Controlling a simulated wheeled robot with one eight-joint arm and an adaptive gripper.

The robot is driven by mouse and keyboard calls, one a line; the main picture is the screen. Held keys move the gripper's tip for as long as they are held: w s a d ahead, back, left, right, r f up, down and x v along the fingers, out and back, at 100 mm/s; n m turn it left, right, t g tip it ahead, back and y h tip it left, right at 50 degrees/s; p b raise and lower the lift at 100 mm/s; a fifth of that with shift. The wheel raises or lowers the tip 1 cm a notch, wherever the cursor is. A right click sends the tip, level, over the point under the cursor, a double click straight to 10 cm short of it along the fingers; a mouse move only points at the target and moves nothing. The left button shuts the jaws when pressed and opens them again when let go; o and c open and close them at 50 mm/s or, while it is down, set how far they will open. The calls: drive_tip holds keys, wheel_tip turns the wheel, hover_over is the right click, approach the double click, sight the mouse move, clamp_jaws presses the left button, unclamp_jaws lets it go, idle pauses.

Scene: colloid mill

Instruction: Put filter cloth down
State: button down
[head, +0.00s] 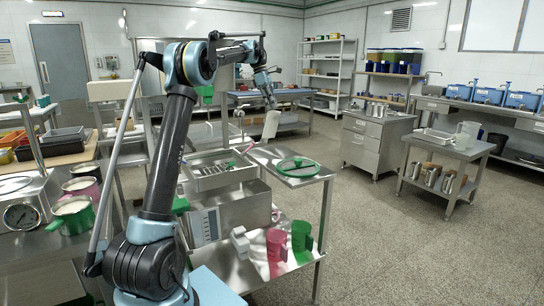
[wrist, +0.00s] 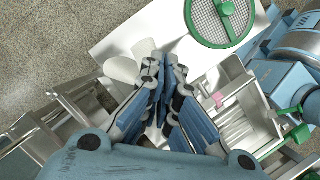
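A white, roll-like piece that looks like the filter cloth (head: 271,125) hangs tilted at the tip of my gripper (head: 270,104) in the head view, above the steel bench. In the wrist view the white cloth (wrist: 121,69) shows beside and beyond the fingers of my gripper (wrist: 165,68). The fingers are close together and appear shut on it; the exact contact is hidden behind them. A round green-rimmed mesh strainer (head: 297,166) lies on the bench top to the right of the cloth, and it also shows at the top of the wrist view (wrist: 219,16).
A steel tray-like unit (head: 218,171) stands left of the strainer. Pink (head: 276,244) and green (head: 302,235) jugs stand on the lower shelf. A drawer cabinet (head: 375,142) and a small side table (head: 447,150) stand to the right, with open floor between.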

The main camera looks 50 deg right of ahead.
drive_tip(key=shift+d, duration=0.25)
drive_tip(key=shift+d, duration=0.1)
idle(0.3)
drive_tip(key=d+f+n+t+h+b, duration=0.15)
drive_tip(key=d+n+t, duration=0.25)
drive_tip(key=d+n, duration=1.05)
approach(262, 159)
drive_tip(key=shift+n+h, duration=0.25)
drive_tip(key=shift+h, duration=0.2)
drive_tip(key=x, duration=0.5)
drive_tip(key=shift+w+a+f, duration=0.1)
drive_tip(key=shift+a+f, duration=0.05)
drive_tip(key=shift+f, duration=0.2)
idle(0.3)
